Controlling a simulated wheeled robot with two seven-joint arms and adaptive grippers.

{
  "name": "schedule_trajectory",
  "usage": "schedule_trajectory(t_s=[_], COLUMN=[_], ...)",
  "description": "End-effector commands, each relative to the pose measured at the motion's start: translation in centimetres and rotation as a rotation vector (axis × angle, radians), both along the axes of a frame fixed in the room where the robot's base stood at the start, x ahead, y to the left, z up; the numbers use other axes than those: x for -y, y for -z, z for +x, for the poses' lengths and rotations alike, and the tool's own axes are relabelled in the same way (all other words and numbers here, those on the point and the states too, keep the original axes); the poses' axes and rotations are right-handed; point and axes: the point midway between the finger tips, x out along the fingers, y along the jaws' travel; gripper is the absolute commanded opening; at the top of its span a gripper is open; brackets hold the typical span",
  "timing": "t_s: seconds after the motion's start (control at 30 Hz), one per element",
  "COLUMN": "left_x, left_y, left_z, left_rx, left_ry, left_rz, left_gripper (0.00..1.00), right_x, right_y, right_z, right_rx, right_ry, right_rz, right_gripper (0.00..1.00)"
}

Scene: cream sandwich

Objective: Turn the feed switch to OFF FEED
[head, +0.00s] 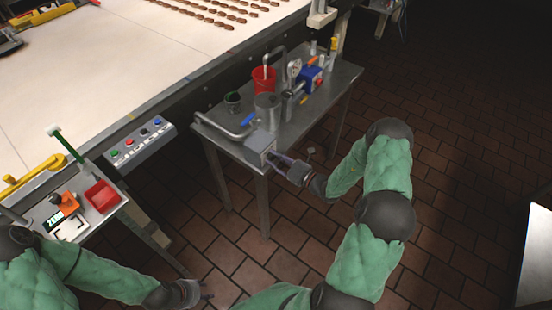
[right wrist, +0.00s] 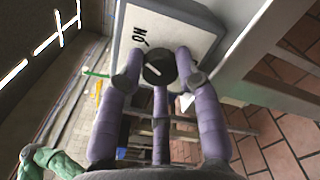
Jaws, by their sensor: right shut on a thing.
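The feed switch is a black round knob (right wrist: 157,66) with a short white pointer line, on a pale panel (right wrist: 180,30) in the right wrist view. A dark label on the panel shows upside down and looks like "ON"; other lettering is hidden. My right gripper (right wrist: 160,82) has its purple fingers closed around the knob. In the head view, my right gripper (head: 278,161) is at the grey switch box (head: 260,144) on the metal table's near corner; the knob is hidden there. My left gripper (head: 203,290) is low at the bottom, away from the switch, its finger opening unclear.
The metal table (head: 319,116) carries a red bucket (head: 263,82), a pump with pipes (head: 268,104) and a blue motor (head: 310,78). A conveyor (head: 120,70) runs at left, with a button panel (head: 139,143) on its side. A red tray (head: 102,196) stands at left.

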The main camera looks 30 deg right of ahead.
Motion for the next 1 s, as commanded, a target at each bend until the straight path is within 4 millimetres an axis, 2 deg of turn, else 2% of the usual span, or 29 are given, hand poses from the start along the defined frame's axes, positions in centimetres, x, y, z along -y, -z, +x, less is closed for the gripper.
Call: schedule_trajectory(t_s=[1.0], left_x=[0.00], left_y=[0.66], left_z=[0.00], left_rx=[0.000], left_ry=[0.000], left_rz=[0.000], left_gripper=[0.40], right_x=[-0.08], right_y=[0.43], right_z=[-0.12], right_rx=[0.337], right_ry=[-0.003], right_rz=[-0.832], right_gripper=[0.02])
